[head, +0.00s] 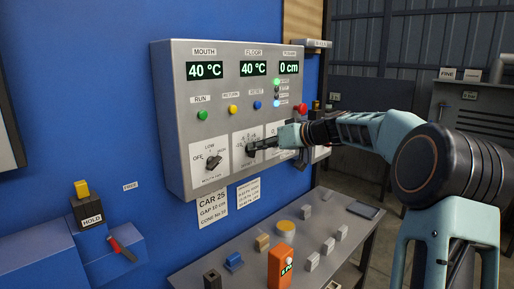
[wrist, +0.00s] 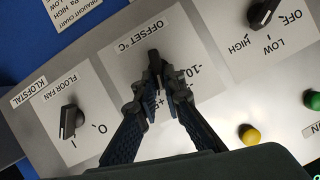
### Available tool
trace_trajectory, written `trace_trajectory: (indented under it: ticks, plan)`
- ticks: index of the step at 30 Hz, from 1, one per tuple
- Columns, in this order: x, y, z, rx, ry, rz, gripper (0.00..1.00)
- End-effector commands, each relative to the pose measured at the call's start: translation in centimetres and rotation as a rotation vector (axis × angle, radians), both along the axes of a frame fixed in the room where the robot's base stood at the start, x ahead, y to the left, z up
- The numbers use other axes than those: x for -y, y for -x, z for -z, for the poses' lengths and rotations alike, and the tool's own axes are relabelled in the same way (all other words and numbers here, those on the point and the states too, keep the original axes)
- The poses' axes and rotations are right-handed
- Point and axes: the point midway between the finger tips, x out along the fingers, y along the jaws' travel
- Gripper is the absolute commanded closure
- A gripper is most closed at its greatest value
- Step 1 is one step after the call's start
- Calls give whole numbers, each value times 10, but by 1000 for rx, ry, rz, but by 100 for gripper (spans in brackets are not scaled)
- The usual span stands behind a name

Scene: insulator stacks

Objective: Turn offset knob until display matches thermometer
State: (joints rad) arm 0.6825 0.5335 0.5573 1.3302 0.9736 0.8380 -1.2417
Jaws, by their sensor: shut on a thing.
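The grey control panel (head: 222,120) hangs on the blue wall. Its left display (head: 204,70) and its middle display (head: 253,68), labelled FLOOR, both read 40 °C. My gripper (head: 262,145) reaches in from the right to a lower-row dial and mostly covers it. In the wrist view, my gripper (wrist: 166,90) is shut on the dark offset knob (wrist: 154,56), on a white plate (wrist: 125,55) marked OFFSET °C. Part of the scale is hidden by the fingers. An orange device (head: 281,268) on the table has a small display that I cannot read; it may be the thermometer.
The floor fan knob (wrist: 70,120) and another selector knob (wrist: 263,12) flank the offset plate closely. A red button (head: 300,109) is near my arm. The table (head: 250,248) below holds several small blocks.

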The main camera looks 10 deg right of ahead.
Motion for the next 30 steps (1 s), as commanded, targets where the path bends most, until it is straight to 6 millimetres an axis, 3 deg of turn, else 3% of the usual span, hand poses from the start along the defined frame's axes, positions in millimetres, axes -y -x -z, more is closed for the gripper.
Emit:
trace_trajectory:
  ticks: [12, 29, 30]
  plan:
    - [4, -3, 2, -132, -181, 1, 100]
    - [4, -3, 2, -155, -215, 1, 100]
    - [4, -3, 2, -155, -215, 1, 90]
